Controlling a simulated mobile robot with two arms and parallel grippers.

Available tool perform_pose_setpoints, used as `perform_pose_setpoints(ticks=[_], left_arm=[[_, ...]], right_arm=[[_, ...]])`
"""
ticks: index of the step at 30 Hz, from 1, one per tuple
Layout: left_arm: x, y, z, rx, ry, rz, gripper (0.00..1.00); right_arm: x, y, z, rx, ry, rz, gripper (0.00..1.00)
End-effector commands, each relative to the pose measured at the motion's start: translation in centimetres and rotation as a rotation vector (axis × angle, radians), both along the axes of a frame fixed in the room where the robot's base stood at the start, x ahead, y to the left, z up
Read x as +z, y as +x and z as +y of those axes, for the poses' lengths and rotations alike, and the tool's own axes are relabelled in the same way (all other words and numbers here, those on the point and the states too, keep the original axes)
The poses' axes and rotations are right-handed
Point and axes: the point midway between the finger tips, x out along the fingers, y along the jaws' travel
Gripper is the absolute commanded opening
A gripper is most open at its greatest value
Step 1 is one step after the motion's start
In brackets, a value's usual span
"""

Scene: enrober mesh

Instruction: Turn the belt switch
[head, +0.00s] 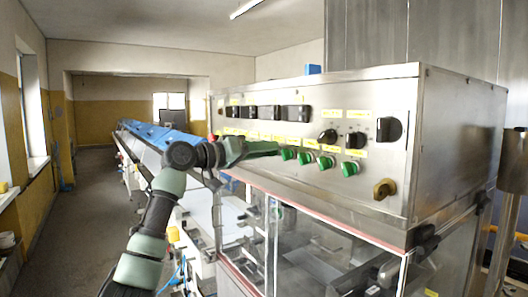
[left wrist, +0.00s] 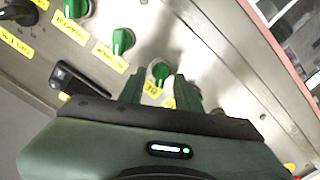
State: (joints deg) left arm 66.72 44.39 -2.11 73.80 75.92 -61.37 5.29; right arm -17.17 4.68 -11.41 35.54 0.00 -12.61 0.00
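The steel control panel (head: 300,135) carries a row of green rotary switches with yellow labels, which are too small to read, so I cannot tell which one is the belt switch. My left gripper (head: 274,149) reaches the left end of this row. In the left wrist view my left gripper (left wrist: 159,84) has its two fingers apart, with a green switch (left wrist: 160,71) showing between and just beyond the tips. I cannot tell whether they touch it. Another green switch (left wrist: 123,40) is further left, clear of the fingers. My right gripper cannot be made out.
Black knobs (head: 389,129) and a brass-coloured knob (head: 384,189) sit to the right on the panel. Below is a clear cover (head: 310,245) with a red-edged frame. A conveyor with blue covering (head: 155,134) runs back on the left, beside open floor (head: 95,205).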

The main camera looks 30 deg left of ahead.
Motion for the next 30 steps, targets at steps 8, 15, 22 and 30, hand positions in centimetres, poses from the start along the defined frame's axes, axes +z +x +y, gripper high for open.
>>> perform_pose_setpoints(ticks=[8, 15, 22, 30], left_arm=[[-0.2, -0.1, 0.1, 0.000, 0.003, 0.001, 0.33], [-0.6, -3.2, 1.4, 0.003, 0.004, 0.000, 0.33], [-0.4, -6.3, 2.7, 0.001, 0.003, 0.001, 0.33], [-0.1, -7.2, 3.0, -0.001, 0.002, 0.001, 0.33]], right_arm=[[-0.2, 0.0, 0.0, 0.000, 0.000, 0.000, 0.60], [-2.3, 0.0, 0.0, 0.000, 0.000, 0.000, 0.60], [-3.8, 0.0, 0.1, 0.000, 0.001, 0.000, 0.60], [-4.0, -0.1, 0.3, 0.000, 0.003, 0.001, 0.60]])
